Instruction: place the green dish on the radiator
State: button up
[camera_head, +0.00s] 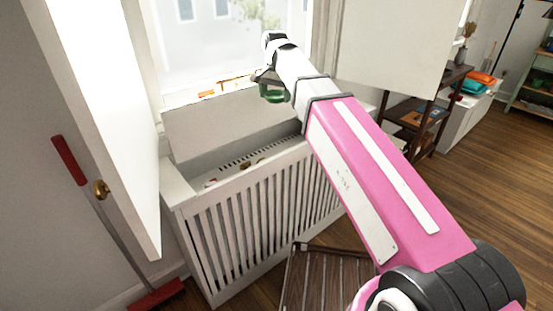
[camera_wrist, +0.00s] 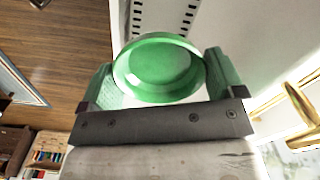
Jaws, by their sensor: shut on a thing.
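The green dish (camera_head: 272,97) is held in the air in front of the window, above the radiator. In the wrist view the round green dish (camera_wrist: 158,66) sits between the two green-padded fingers of my gripper (camera_wrist: 163,74), which is shut on it. My gripper (camera_head: 268,82) also shows at the far end of my arm in the head view. The radiator (camera_head: 232,166) has a slotted top, set low behind a white slatted cover (camera_head: 262,208). Part of a white slotted surface (camera_wrist: 165,15) shows beyond the dish in the wrist view. My arm hides the radiator's right part.
Small items (camera_head: 248,161) lie on the radiator's slotted top. Orange items (camera_head: 208,94) are on the windowsill. A white door (camera_head: 95,110) with a brass knob stands open at left. A dark slatted wooden piece (camera_head: 325,275) stands in front. A dark shelf (camera_head: 420,115) is at right.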

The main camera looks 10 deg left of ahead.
notch_tip(320, 180, down, 27)
jog(key=shift+r, duration=0.1)
dwell(0.6)
jog(key=o, duration=0.7)
jog(key=shift+o, duration=0.2)
notch_tip(320, 180, up, 12)
dwell(0.4)
